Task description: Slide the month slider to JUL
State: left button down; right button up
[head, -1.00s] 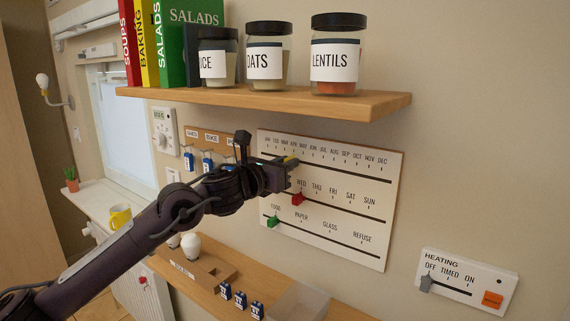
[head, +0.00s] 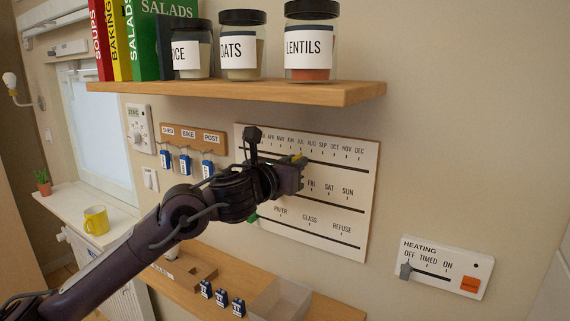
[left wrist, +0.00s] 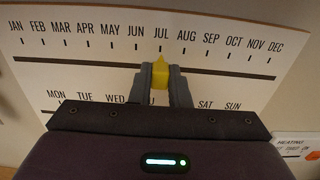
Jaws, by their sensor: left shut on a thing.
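The white calendar board (head: 330,225) hangs on the wall below the shelf, with month, day and bin rows. My left gripper (head: 298,165) is at the month row, its jaws closed on the yellow month slider (head: 299,157). In the left wrist view the yellow slider (left wrist: 161,72) sits between the two fingers, and its pointed tip stands right below the JUL label (left wrist: 161,32), in line with its tick. The month slot (left wrist: 225,74) runs on to the right toward DEC. My gripper and arm hide part of the day row. My right gripper is not in view.
A wooden shelf (head: 240,92) with jars and books juts out above the board. A green slider (head: 253,217) sits at the left of the bin row. The heating panel (head: 441,267) is at the lower right. A lower ledge (head: 335,312) holds small blue-and-white items.

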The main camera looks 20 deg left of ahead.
pick_arm(q)
jog(key=c, duration=1.4)
grip_release()
jog(key=shift+o, duration=0.2)
jog(key=shift+a, duration=0.1)
jog(key=s+a+b, duration=0.1)
jog(key=s+b, duration=0.2)
jog(key=s, duration=0.4)
jog(key=shift+s, duration=0.4)
